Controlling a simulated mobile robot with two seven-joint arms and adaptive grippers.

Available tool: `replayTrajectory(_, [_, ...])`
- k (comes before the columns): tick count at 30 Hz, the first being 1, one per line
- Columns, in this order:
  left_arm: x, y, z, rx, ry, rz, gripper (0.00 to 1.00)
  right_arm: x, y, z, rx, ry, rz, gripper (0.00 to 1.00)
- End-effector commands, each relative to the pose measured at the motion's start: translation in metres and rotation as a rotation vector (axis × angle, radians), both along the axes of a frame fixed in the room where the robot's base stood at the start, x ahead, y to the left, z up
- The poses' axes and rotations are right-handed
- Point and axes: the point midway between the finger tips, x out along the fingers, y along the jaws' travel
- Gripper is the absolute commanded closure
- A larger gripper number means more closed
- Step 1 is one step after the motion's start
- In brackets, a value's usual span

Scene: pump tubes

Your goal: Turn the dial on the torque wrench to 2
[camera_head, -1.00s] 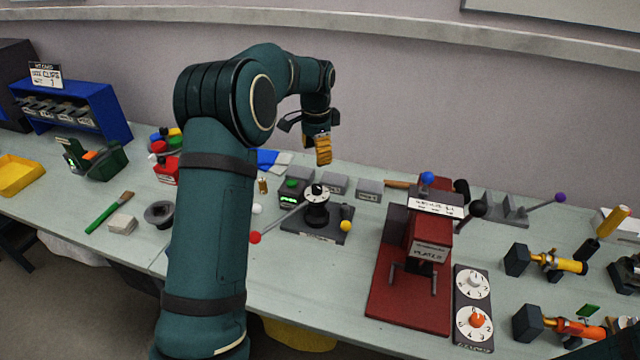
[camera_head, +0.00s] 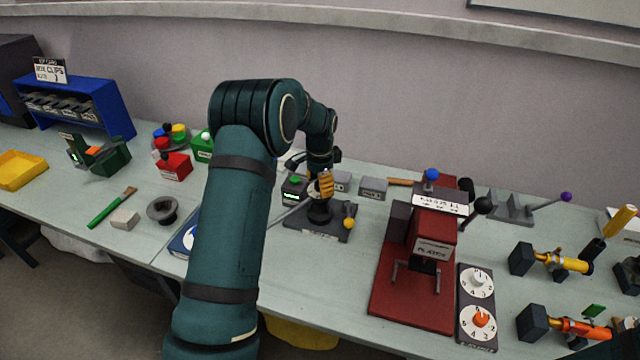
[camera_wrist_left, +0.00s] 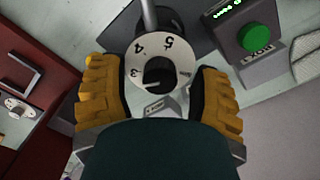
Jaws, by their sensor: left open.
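The torque wrench (camera_head: 320,214) stands on a dark base on the bench, with a black body and a thin lever. Its white dial (camera_wrist_left: 139,68), with the figures 3, 4 and 5 readable around a dark centre knob, shows in the left wrist view; the rest of the scale is hidden. My left gripper (camera_head: 322,187) is over the dial from above and hides most of it in the head view. In the left wrist view its yellow fingers (camera_wrist_left: 156,88) are open, one on each side of the dial. Contact cannot be told.
A small box with a green button (camera_wrist_left: 258,38) stands close beside the wrench. The red press (camera_head: 412,285) and a black panel with two white dials (camera_head: 478,282) are to the right. A grey block (camera_head: 373,188) lies behind.

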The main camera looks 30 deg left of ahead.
Motion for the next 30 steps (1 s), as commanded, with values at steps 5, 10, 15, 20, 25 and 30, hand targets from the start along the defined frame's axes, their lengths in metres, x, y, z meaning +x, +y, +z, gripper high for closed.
replayTrajectory(5, [-0.0001,-0.0001,0.0002,0.0,0.0,0.0,0.6,0.0,0.0001,0.0,0.0,0.0,0.0,0.53])
replayTrajectory(10, [0.0,-0.0001,0.0003,0.0,0.0,0.0,1.0,0.0,0.0001,0.0,0.0,0.0,0.0,0.53])
replayTrajectory(15, [0.0,-0.0001,0.0005,0.0,0.0,0.005,1.0,0.0,0.0,0.0002,0.0,0.0,0.0,0.53])
replayTrajectory(20, [0.0001,-0.0002,0.0006,0.0,0.0,0.038,1.0,0.0,0.0,0.0011,0.0,0.0,0.0,0.53])
replayTrajectory(25, [0.0001,-0.0002,0.0008,0.001,0.001,0.124,1.0,0.0,-0.0002,0.003,0.001,0.0,0.0,0.53])
replayTrajectory(30, [0.0001,-0.0004,0.0009,0.0,0.001,0.259,1.0,-0.0001,-0.0002,0.0056,0.001,0.0,0.0,0.53])
